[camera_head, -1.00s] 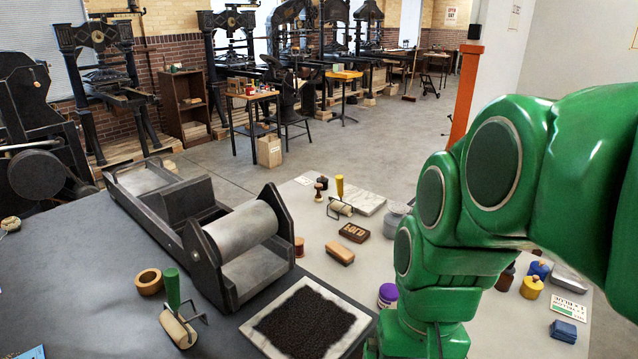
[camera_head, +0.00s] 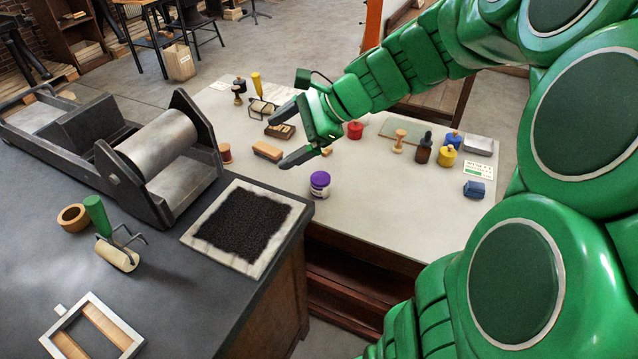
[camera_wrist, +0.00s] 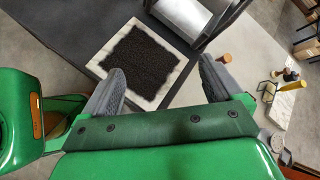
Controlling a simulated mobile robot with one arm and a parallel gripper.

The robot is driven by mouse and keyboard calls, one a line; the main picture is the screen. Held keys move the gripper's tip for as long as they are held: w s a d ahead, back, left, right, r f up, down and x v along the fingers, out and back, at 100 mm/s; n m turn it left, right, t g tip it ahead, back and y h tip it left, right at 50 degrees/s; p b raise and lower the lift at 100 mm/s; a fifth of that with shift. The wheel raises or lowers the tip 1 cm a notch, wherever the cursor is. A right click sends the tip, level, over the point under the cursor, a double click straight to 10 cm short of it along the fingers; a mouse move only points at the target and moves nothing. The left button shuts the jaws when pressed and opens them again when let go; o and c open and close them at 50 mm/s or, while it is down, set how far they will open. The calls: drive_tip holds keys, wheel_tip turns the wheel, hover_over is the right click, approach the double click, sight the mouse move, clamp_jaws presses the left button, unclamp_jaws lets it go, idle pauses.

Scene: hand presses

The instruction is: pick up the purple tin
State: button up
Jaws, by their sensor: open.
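The purple tin (camera_head: 320,184) is a short round tin with a purple lid and a pale label. It stands upright near the front edge of the white table in the head view. My gripper (camera_head: 283,137) is above the table, up and to the left of the tin in that view, with its dark fingers apart and nothing between them. In the wrist view my gripper (camera_wrist: 160,82) shows two wide-spread fingers, with the ink slab beyond them. I cannot make out the purple tin in the wrist view.
A framed black ink slab (camera_head: 246,222) lies on the dark bench, close left of the tin. A wooden-backed brush (camera_head: 267,151), a red pot (camera_head: 355,130), a brown bottle (camera_head: 424,148) and a yellow pot (camera_head: 446,156) stand on the white table (camera_head: 385,215). The table is clear right of the tin.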

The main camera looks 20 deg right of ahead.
drive_tip(key=w+d+m+t, duration=0.3)
drive_tip(key=w+d+m, duration=0.3)
drive_tip(key=w+d, duration=0.1)
drive_tip(key=m+t, duration=0.3)
drive_tip(key=m, duration=0.2)
hover_over(328, 181)
drive_tip(key=s+d, duration=0.2)
drive_tip(key=s, duration=0.1)
drive_tip(key=f, duration=2.6)
drive_tip(key=shift+w+a+f, duration=0.15)
drive_tip(key=shift+w+f, duration=0.1)
drive_tip(key=shift+w, duration=0.05)
drive_tip(key=shift+w+f, duration=0.1)
drive_tip(key=shift+f, duration=0.5)
drive_tip(key=shift+x, duration=1.15)
drive_tip(key=shift+w+a+f, duration=0.45)
drive_tip(key=shift+w+f, duration=0.05)
drive_tip(key=shift+w, duration=0.15)
drive_tip(key=shift+w+a+f, duration=0.4)
drive_tip(key=shift+w+f, duration=0.1)
drive_tip(key=shift+w, duration=0.2)
drive_tip(key=shift+x, duration=0.85)
